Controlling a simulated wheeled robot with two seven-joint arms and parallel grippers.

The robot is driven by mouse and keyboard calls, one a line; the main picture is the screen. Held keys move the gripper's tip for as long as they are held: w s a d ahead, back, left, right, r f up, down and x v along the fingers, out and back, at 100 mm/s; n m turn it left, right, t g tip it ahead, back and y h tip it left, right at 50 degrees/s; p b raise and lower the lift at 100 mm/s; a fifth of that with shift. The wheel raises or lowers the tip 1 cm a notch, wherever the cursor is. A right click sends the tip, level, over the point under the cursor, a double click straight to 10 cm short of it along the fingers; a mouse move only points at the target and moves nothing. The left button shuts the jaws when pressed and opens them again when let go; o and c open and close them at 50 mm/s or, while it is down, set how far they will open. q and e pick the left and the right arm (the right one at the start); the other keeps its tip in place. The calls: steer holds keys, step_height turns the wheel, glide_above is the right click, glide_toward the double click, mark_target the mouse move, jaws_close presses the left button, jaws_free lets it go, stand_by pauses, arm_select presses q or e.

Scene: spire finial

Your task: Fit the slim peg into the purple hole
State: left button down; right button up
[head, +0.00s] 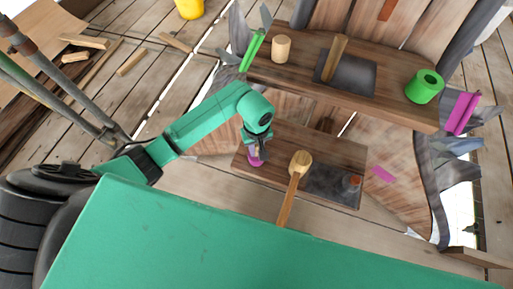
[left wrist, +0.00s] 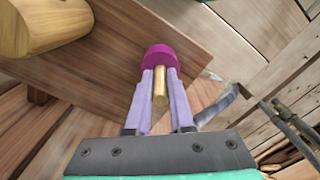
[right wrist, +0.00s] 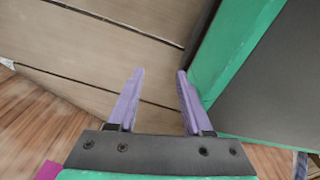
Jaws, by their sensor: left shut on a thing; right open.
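My left gripper (head: 257,152) is shut on the slim peg, a thin golden wooden rod (left wrist: 160,88) that shows between its fingers in the left wrist view. The purple block (head: 255,162) is a short round piece on the lower wooden shelf, and it also shows at the fingertips in the left wrist view (left wrist: 159,54). The peg's far end meets the purple block in that view. The hole is hidden, so I cannot tell whether the peg is inside it. My right gripper (right wrist: 155,80) is open and empty over planks.
The upper shelf (head: 300,78) bears a wooden cylinder (head: 281,49), a wooden bar (head: 334,58) and a green holed block (head: 424,87).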

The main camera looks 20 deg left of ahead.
arm_select(q)
steer(key=shift+f, duration=0.1)
arm_select(e)
steer(key=shift+f, duration=0.1)
arm_select(q)
steer(key=c, duration=0.8)
jaws_free()
steer(key=shift+r, duration=0.3)
step_height(320, 180, up, 12)
steer(key=shift+f+p, duration=0.15)
steer(key=shift+p, duration=0.3)
arm_select(e)
steer(key=shift+s, duration=0.8)
arm_select(q)
steer(key=shift+d, duration=0.1)
arm_select(e)
steer(key=shift+a, duration=0.1)
